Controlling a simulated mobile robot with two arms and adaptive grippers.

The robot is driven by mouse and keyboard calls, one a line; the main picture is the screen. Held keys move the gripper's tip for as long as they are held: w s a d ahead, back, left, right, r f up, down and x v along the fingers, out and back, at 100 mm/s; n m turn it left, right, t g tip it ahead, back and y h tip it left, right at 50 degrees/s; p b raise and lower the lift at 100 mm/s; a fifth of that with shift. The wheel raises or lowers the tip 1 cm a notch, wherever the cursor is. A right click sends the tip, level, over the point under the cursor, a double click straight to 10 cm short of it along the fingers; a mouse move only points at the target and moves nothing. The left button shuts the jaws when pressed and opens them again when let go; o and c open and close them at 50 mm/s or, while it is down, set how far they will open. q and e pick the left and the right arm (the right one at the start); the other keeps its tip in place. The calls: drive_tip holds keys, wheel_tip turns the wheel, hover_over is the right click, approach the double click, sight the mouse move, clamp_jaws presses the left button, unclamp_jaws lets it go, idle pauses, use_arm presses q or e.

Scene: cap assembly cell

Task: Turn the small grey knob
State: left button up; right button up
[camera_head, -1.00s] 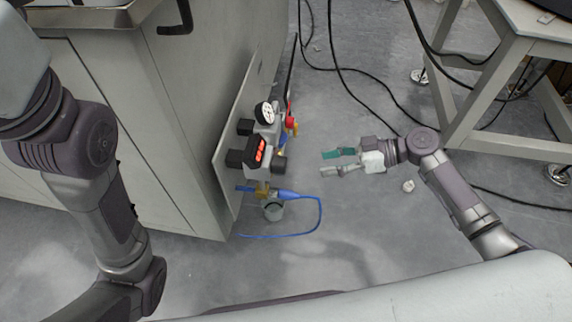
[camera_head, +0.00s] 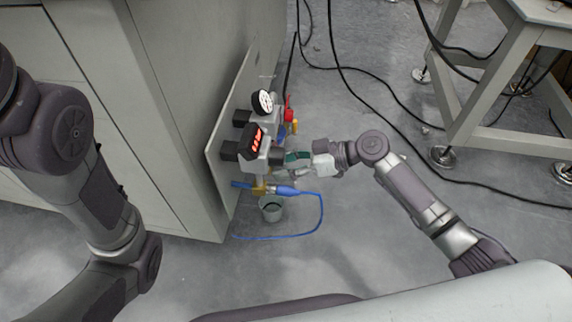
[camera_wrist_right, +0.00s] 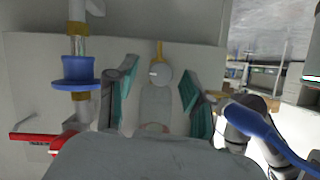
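In the head view, the pneumatic unit is mounted on the upright panel (camera_head: 216,142). It carries a red-lit digital display (camera_head: 257,140), a white dial gauge (camera_head: 262,102) and a dark grey knob (camera_head: 277,157) facing right. My right gripper (camera_head: 290,160) is at the knob's right end, its teal fingers pointing left at it. In the right wrist view, the gripper (camera_wrist_right: 158,98) is open, with a teal pad on each side. A grey rounded part, likely the knob (camera_wrist_right: 155,105), lies between the pads with visible gaps; contact is not seen. My left gripper is out of view.
A red handle (camera_head: 289,114) and a blue ring (camera_wrist_right: 80,75) are close to the right gripper. A blue hose (camera_head: 321,212) loops below it. A grey cabinet (camera_head: 150,130) stands left. Black cables (camera_head: 365,100) and a table (camera_head: 490,75) are at the right.

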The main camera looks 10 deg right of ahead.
clamp_jaws()
drive_tip(key=n+t+b, duration=0.1)
drive_tip(key=n+b, duration=0.1)
drive_tip(key=n+t+b, duration=0.1)
drive_tip(key=n, duration=0.1)
drive_tip(key=shift+s+t+h+b, duration=0.2)
drive_tip(key=shift+t+h+b, duration=0.2)
drive_tip(key=shift+o, duration=0.3)
unclamp_jaws()
drive_tip(key=v, duration=1.2)
